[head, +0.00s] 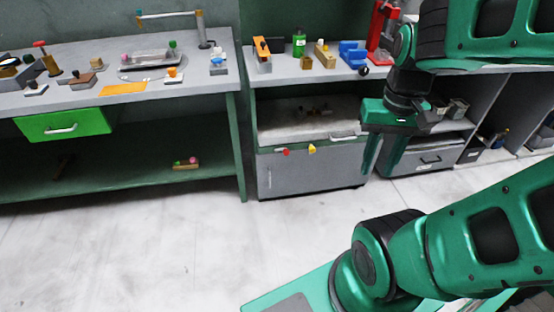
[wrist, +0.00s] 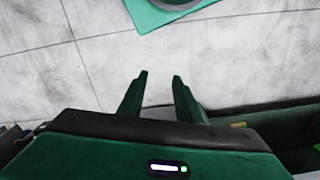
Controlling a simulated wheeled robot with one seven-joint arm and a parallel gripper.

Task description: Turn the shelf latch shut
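A grey cabinet (head: 312,178) stands under the middle bench. Along its top edge sit a small red knob or latch (head: 284,151) and a small yellow one (head: 311,149). I cannot tell which is the shelf latch, or how either is turned. My gripper (head: 376,172) hangs pointing down to the right of the cabinet, apart from both. Its two fingers are apart and empty; the wrist view shows them (wrist: 160,77) over bare floor.
Above the cabinet is an open bay with a pale shelf (head: 275,126). A green drawer (head: 63,125) is under the left workbench (head: 215,86). A grey drawer box (head: 425,158) stands behind and right of my gripper. The floor (head: 170,240) in front is clear.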

